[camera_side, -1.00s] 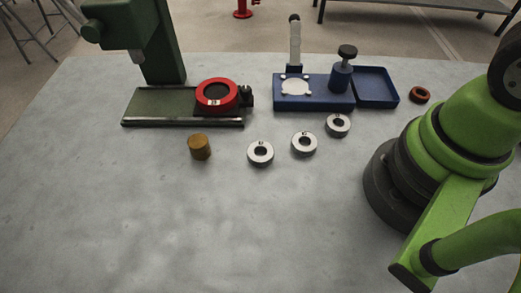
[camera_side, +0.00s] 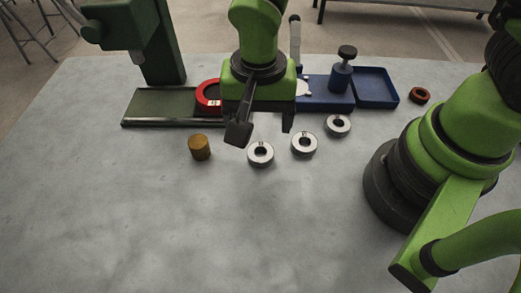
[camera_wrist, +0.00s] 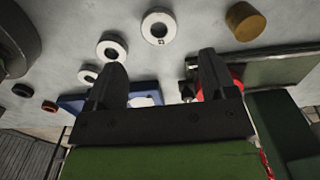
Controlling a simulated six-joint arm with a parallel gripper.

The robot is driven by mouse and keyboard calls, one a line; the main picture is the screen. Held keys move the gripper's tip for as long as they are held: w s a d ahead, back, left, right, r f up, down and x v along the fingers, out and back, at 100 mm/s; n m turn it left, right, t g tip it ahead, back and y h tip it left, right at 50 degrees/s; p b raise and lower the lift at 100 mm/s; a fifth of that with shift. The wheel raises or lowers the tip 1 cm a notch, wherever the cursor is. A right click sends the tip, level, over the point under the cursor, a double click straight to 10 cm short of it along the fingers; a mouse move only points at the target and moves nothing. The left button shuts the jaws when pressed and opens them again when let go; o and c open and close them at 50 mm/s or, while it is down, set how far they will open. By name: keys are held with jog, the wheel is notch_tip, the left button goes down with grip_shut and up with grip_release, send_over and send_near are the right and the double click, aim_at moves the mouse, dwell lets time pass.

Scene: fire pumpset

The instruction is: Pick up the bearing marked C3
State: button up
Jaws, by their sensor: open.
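Three silver ring bearings lie flat on the grey table: a left one (camera_side: 261,154), a middle one (camera_side: 304,145) and a right one (camera_side: 338,125). Each carries a small dark mark that is too small to read for certain, so I cannot tell which is C3. In the wrist view the left bearing (camera_wrist: 159,26), middle bearing (camera_wrist: 112,47) and right bearing (camera_wrist: 88,74) show, the last partly hidden by a finger. My gripper (camera_side: 263,128) is open and empty, above the table just behind the left bearing. In the wrist view its fingers (camera_wrist: 161,66) are spread apart.
A brass cylinder (camera_side: 199,147) stands left of the bearings. Behind are a green press (camera_side: 150,103) with a red ring (camera_side: 208,94), partly hidden by my arm, and a blue fixture (camera_side: 328,99) with a tray (camera_side: 376,87). An orange ring (camera_side: 420,95) lies right. The front table is clear.

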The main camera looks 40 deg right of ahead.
aim_at(260, 157)
jog(key=f, duration=0.9)
jog(key=shift+w+d, duration=0.15)
jog(key=shift+d, duration=0.15)
jog(key=shift+c, duration=0.4)
jog(key=shift+r, duration=0.1)
jog(key=c, duration=1)
